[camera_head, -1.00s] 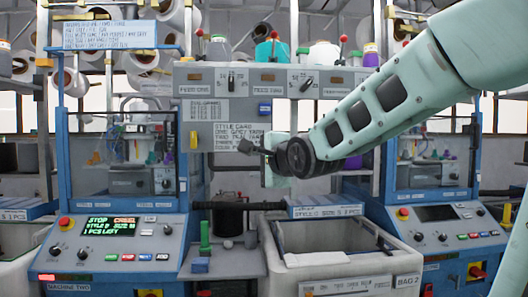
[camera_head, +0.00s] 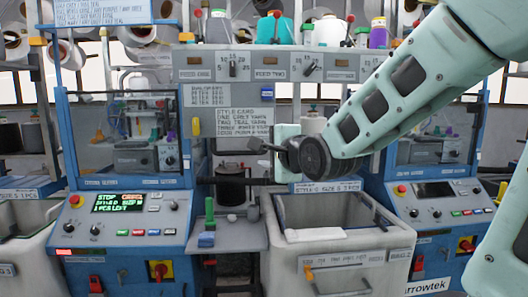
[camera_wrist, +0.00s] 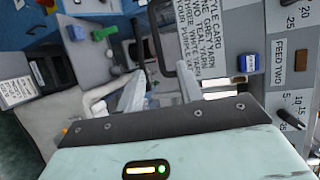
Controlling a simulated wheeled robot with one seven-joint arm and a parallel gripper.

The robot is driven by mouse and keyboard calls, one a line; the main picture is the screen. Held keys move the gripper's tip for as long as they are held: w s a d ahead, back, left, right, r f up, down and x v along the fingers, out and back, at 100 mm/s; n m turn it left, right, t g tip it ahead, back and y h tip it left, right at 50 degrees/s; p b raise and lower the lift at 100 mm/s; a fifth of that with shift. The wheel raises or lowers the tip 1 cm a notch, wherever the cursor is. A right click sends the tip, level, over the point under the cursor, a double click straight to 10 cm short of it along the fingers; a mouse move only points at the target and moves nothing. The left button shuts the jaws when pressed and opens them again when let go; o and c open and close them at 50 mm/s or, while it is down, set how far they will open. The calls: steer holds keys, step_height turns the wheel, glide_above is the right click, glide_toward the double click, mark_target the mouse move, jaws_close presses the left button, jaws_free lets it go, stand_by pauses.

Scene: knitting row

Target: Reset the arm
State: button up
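My arm comes in from the upper right in the head view. My gripper (camera_head: 264,147) points left, in front of the grey panel with the style card (camera_head: 238,122) and above the bin between the two blue machines. In the wrist view, two pale fingers (camera_wrist: 160,82) stand apart with a gap between them. The gripper looks open, and I see nothing held. The style card also shows beyond the fingers in the wrist view (camera_wrist: 212,45).
A grey bin (camera_head: 340,258) stands below the gripper, with a white piece on its rim. Blue machines stand left (camera_head: 125,225) and right (camera_head: 445,215). A small shelf (camera_head: 235,236) holds green and blue items. Yarn cones and bottles line the top.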

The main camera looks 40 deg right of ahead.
steer(key=s+a+f+n+g+y, duration=0.35)
steer(key=a+f+n, duration=0.4)
steer(key=a, duration=0.25)
steer(key=s+a+f+n+g+y, duration=0.25)
steer(key=a+f+n+g, duration=0.25)
steer(key=a+f+n, duration=0.3)
steer(key=s+a+f+n+g+h, duration=0.1)
steer(key=s+a+f+n+g, duration=0.1)
steer(key=s+n, duration=0.4)
steer(key=s+a+f+n+g+h, duration=0.1)
steer(key=s+a+f+n+g, duration=0.2)
steer(key=s, duration=0.8)
steer(key=a+n+g, duration=0.2)
steer(key=a+n, duration=0.1)
steer(key=n, duration=0.1)
steer(key=shift+s+f, duration=0.25)
steer(key=shift+f, duration=0.1)
steer(key=shift+n, duration=0.25)
